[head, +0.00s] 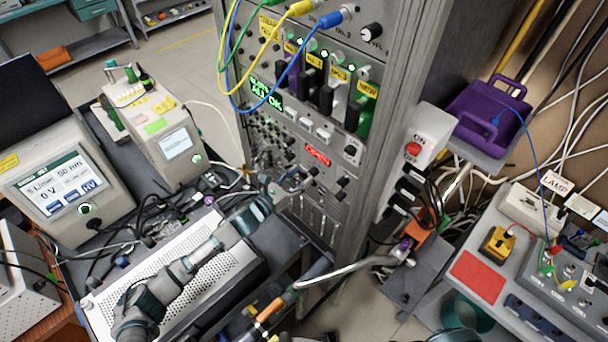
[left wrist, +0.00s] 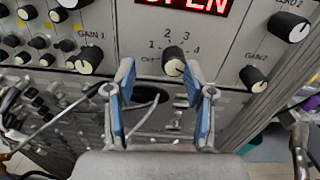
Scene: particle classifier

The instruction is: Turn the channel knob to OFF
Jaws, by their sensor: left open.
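The channel knob (left wrist: 174,60) is a small dark knob with a pale face on the grey rack panel. The numbers 1 to 4 are printed in an arc above it, with a small blurred label to its left. Which mark it points at is too small to tell. My left gripper (left wrist: 160,80) is open and empty in the left wrist view. Its two blue-padded fingers point at the panel, with the knob seen between and just past the tips. In the head view my left gripper (head: 285,184) is at the rack front. My right gripper is not in view.
A red OPEN display (head: 316,154) sits above the knob. Gain knobs (left wrist: 90,62) and a second gain knob (left wrist: 252,76) flank it. Loose cables (left wrist: 62,118) hang at the left. A perforated metal box (head: 185,285) lies below my left arm.

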